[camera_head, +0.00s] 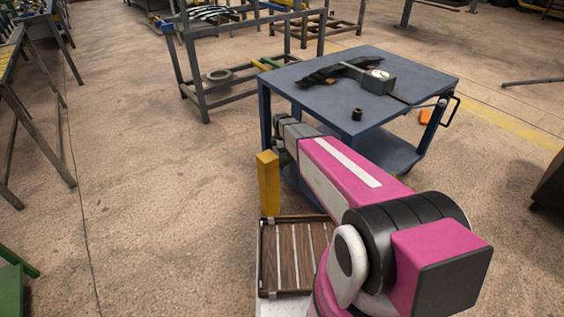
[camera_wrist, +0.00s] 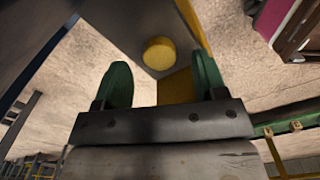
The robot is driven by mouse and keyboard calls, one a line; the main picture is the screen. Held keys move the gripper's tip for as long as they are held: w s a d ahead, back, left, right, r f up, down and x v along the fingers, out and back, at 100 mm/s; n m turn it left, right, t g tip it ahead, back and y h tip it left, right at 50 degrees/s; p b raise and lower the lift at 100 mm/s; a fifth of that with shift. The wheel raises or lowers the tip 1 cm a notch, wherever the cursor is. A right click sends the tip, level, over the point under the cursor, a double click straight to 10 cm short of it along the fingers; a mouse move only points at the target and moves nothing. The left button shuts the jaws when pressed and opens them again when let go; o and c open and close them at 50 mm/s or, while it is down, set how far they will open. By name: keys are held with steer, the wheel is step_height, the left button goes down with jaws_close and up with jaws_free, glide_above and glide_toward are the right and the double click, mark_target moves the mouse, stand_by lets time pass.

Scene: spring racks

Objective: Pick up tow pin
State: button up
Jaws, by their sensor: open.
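In the wrist view a round yellow knob (camera_wrist: 160,53), which looks like the head of the tow pin, shows against a grey surface. It lies in line with the gap between the fingers. My gripper (camera_wrist: 161,72) has two green fingers spread apart with nothing held between them. A yellow block face shows below the knob. In the head view a yellow post (camera_head: 268,184) stands by the end of my pink arm, left of the blue cart. The arm hides most of my gripper there, and no pin can be made out.
The blue cart (camera_head: 425,72) carries a gauge (camera_head: 378,81), a dark long part (camera_head: 330,74) and a small black cylinder (camera_head: 357,114). A slatted wooden tray (camera_head: 262,255) lies below the post. A metal rack (camera_head: 190,75) stands behind.

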steer(key=shift+f, duration=0.85)
steer(key=c, duration=1.1)
steer(key=shift+o, duration=0.2)
steer(key=shift+r, duration=0.15)
step_height(320, 180, up, 12)
steer(key=s, duration=1.8)
steer(key=shift+a, duration=0.2)
